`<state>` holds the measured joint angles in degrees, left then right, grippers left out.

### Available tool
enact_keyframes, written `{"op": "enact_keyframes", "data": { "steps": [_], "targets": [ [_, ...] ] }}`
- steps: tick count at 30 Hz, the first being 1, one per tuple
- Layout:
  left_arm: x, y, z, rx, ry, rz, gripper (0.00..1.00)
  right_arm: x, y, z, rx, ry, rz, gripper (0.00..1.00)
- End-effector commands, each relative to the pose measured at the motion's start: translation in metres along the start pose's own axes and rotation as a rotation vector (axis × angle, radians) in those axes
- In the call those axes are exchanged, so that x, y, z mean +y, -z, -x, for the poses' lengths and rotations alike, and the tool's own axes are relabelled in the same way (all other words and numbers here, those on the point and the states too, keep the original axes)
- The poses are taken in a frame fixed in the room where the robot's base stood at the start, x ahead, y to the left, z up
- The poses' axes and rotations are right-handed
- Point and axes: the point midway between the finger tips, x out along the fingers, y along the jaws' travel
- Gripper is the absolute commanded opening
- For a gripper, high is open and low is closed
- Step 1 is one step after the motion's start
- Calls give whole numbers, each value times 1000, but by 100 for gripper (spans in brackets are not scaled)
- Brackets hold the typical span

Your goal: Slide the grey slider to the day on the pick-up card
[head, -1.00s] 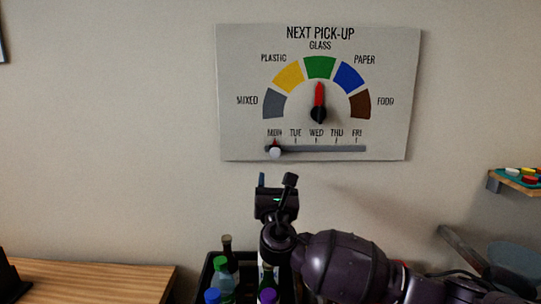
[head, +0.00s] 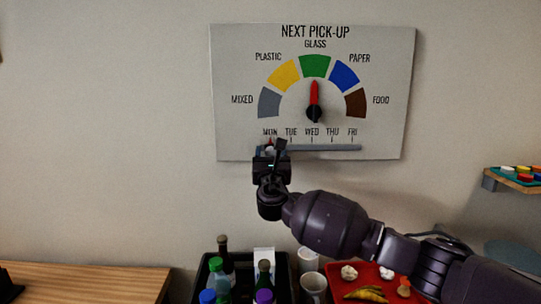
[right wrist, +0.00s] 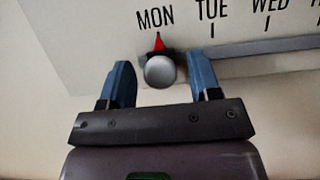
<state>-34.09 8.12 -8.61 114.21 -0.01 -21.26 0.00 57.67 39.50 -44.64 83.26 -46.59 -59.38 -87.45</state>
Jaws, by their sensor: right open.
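The pick-up board (head: 230,60) hangs on the wall, with a dial whose red pointer (head: 314,95) points up at the green GLASS segment. Below it a grey slot (head: 330,148) runs under the days MON to FRI. The grey slider knob (right wrist: 160,71), with a small red marker above it, is at MON at the left end of the slot. My right gripper (head: 271,146) is in front of it in the head view and hides most of it. In the right wrist view its blue fingers (right wrist: 162,82) are open, one on each side of the knob, with gaps visible.
Below the board, a black crate (head: 203,270) holds several bottles. White cups (head: 312,283) and a red tray (head: 340,270) with scraps stand to its right. A wooden table (head: 90,280) is at lower left, a small shelf (head: 510,185) at right. No pick-up card shows separately.

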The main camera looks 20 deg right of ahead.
Motion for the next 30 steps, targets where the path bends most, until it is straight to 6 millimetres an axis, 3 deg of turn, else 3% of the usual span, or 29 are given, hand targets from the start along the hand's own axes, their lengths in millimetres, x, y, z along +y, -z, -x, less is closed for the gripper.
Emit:
{"op": "enact_keyframes", "data": {
  "steps": [10, 21, 26, 30],
  "targets": [
    [0, 3, 0, 5, 0, -2, 43, 0, 0, -4, 0, -1, -1, 57],
    [-1, -3, 2, -6, 1, -1, 43, 0, 0, -4, 0, -1, -1, 2],
    [-1, -6, 3, -12, 2, 0, 43, -1, 0, -4, 0, 0, 0, 0],
    [-2, 3, 7, -4, 3, 0, 43, -17, -3, -4, 0, 3, 0, 0]
  ]
}}
